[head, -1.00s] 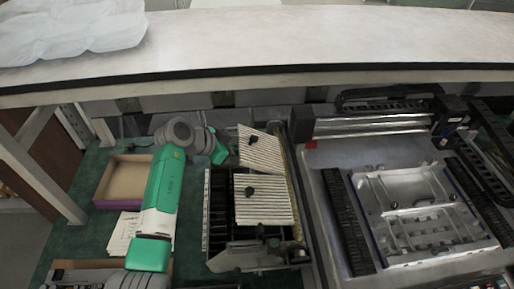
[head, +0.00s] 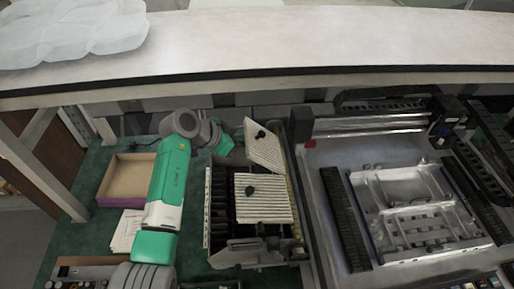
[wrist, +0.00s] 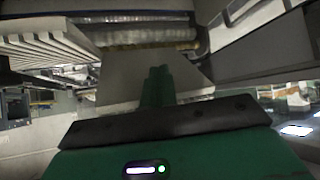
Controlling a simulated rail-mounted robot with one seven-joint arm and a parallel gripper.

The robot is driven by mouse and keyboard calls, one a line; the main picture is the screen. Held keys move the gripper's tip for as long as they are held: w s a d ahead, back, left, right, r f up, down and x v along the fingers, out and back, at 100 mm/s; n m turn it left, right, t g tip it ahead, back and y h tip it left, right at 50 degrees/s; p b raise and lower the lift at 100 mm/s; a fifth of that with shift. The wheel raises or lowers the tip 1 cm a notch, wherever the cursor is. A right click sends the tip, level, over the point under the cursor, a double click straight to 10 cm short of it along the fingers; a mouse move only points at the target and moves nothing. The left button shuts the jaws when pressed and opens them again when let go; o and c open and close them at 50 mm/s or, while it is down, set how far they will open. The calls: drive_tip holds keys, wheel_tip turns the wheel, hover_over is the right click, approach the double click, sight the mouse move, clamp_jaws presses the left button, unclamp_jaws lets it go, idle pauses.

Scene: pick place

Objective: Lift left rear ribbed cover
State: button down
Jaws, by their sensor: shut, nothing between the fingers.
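The rear ribbed cover (head: 266,150) is a cream plate with a dark knob, behind a second ribbed cover (head: 264,208) with its own knob. The rear cover sits tilted, its left side raised above the dark rack. My gripper (head: 226,146) is green and sits low at the rear cover's left edge; its fingertips are hard to make out in the head view. In the wrist view my gripper's green fingers (wrist: 158,84) are together, with a pale flat surface (wrist: 188,76) just beyond them. Contact with the cover cannot be told. A ribbed edge (wrist: 48,42) shows at upper left.
The dark slotted rack (head: 222,212) lies under the covers. A machine with a metal frame (head: 415,205) stands close on the right. An open cardboard box (head: 130,178) and paper lie left of my arm.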

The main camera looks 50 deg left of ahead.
sight(260, 132)
drive_tip(key=shift+w+d+r+p, duration=0.15)
drive_tip(key=shift+w+r+p, duration=0.1)
drive_tip(key=shift+r, duration=0.2)
drive_tip(key=shift+w+d+r+p, duration=0.15)
drive_tip(key=shift+w+r, duration=0.05)
drive_tip(key=shift+r, duration=0.25)
drive_tip(key=shift+w+d+r+p, duration=0.35)
drive_tip(key=shift+w+r+p, duration=0.05)
drive_tip(key=shift+w+r, duration=0.25)
drive_tip(key=shift+w+d+r+p, duration=0.35)
drive_tip(key=shift+w+r, duration=0.2)
drive_tip(key=shift+r, duration=0.1)
drive_tip(key=shift+w, duration=0.1)
